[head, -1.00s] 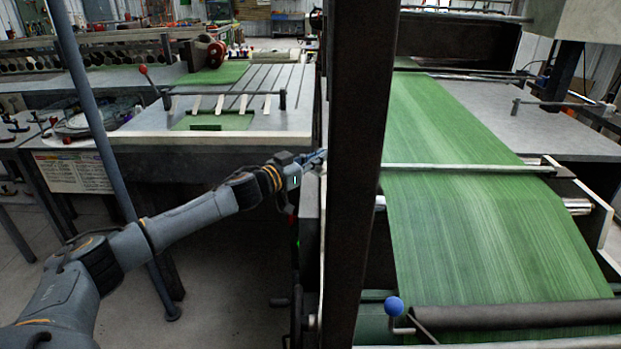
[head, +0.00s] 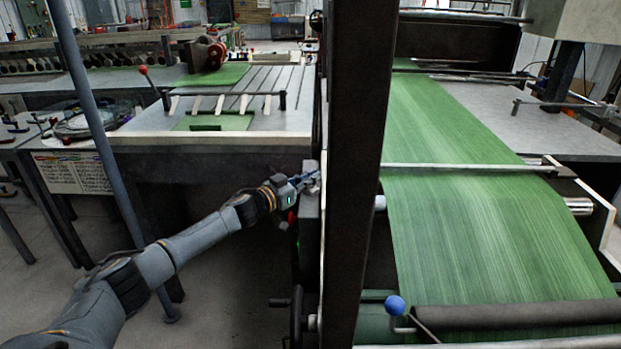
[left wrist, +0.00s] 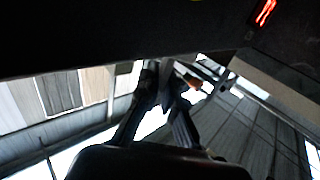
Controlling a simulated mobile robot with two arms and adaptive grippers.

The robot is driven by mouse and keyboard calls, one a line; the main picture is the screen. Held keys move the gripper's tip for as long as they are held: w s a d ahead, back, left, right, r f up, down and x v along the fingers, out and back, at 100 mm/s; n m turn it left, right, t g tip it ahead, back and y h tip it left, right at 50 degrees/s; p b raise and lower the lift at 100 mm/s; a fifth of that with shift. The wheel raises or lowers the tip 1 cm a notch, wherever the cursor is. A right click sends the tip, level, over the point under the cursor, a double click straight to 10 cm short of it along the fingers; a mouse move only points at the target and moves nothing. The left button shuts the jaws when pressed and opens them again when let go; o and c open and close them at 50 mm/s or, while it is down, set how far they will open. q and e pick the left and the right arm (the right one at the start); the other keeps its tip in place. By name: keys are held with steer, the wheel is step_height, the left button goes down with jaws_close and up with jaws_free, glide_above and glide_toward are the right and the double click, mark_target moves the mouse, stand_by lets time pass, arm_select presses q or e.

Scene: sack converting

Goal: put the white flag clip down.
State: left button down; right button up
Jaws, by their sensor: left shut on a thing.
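My left gripper (head: 311,178) is beside the dark upright post, at the left side of the machine with the green web. In the left wrist view its two dark fingers (left wrist: 164,88) are closed around a small pale piece, the white flag clip (left wrist: 166,70). Most of the clip is hidden by the fingers, and in the head view it is too small to make out clearly. I cannot tell whether the clip touches the machine. My right gripper is not in view.
The dark post (head: 359,150) stands close to the right of my left gripper. The green web (head: 470,200) runs down over rollers behind it. A blue-knobbed lever (head: 394,306) is at the front. A grey slotted table (head: 220,140) lies to the left, with open floor below it.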

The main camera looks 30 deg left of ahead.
arm_select(q)
steer(key=c, duration=1.5)
jaws_free()
steer(key=shift+f, duration=0.1)
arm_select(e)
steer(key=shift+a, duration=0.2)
arm_select(q)
steer(key=shift+s+a, duration=0.1)
steer(key=shift+s, duration=0.1)
steer(key=b+v, duration=0.1)
steer(key=v, duration=1)
steer(key=shift+s, duration=0.25)
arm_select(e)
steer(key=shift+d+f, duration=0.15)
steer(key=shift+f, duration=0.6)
